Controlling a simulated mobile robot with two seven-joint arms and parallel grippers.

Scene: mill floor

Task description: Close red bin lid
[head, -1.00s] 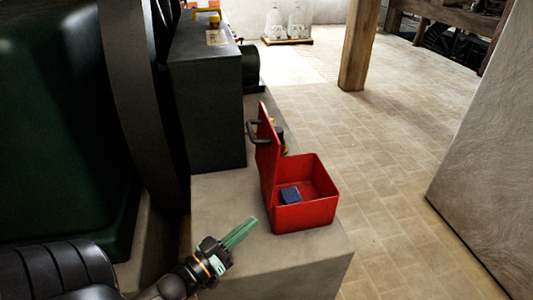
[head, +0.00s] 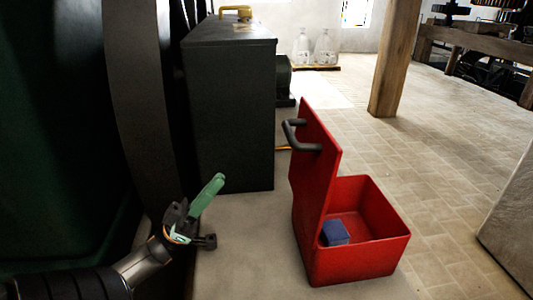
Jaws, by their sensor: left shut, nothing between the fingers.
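The red bin (head: 358,262) stands on a pale stone ledge, right of centre in the head view. Its red lid (head: 317,165) is open and stands nearly upright on the bin's left side. A black handle (head: 299,136) sticks out from the lid's outer face, towards the left. A small blue block (head: 335,232) lies inside the bin. My left gripper (head: 214,187) has green fingers that are shut and empty. It is left of the lid, apart from it and below the handle in the picture. My right gripper is not in view.
A dark curved band and green machine body fill the left. A wooden post (head: 395,60) and glass jugs (head: 314,47) are farther back. Tiled floor is open at right.

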